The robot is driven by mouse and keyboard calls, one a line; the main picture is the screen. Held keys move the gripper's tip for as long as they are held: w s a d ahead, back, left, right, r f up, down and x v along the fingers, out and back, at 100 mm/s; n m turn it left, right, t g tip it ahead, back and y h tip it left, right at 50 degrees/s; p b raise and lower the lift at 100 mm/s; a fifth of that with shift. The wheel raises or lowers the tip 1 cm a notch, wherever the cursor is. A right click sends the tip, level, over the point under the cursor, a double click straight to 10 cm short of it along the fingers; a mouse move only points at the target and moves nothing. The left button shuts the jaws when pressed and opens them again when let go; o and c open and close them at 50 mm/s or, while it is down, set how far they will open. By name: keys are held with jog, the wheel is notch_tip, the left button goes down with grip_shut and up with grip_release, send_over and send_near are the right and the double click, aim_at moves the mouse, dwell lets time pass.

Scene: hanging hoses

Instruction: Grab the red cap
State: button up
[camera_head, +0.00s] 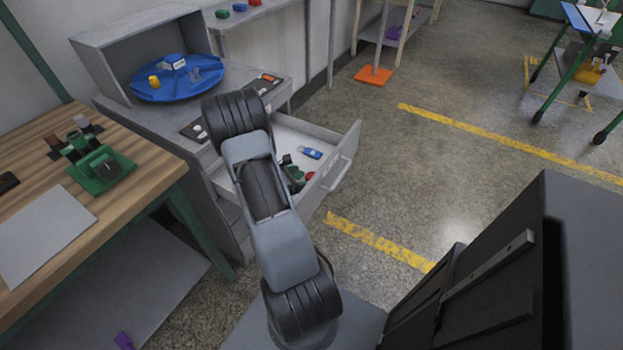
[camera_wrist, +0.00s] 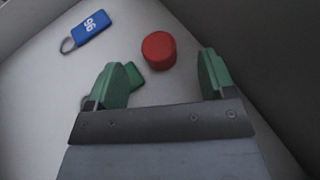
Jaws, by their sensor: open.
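The red cap (camera_wrist: 159,50) is a short red cylinder lying in the open drawer. In the wrist view it is ahead of my gripper (camera_wrist: 164,82), roughly between the two green fingertips and a little beyond them. In the head view only a small red part of the cap (camera_head: 310,175) shows, near the drawer's front. My gripper also shows in the head view (camera_head: 296,176), low inside the drawer and partly hidden by my arm. Its fingers are apart and hold nothing.
A blue tag numbered 96 (camera_wrist: 87,30) with a ring lies left of the cap. A green piece (camera_wrist: 133,79) lies beside the left finger. The drawer's walls (camera_wrist: 240,40) stand close on the right. A blue round tray (camera_head: 150,92) sits on the cabinet above.

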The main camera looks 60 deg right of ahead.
aim_at(311, 176)
jog(key=x, duration=0.5)
jog(key=shift+w+b, duration=0.15)
jog(key=shift+b, duration=0.15)
jog(key=c, duration=1)
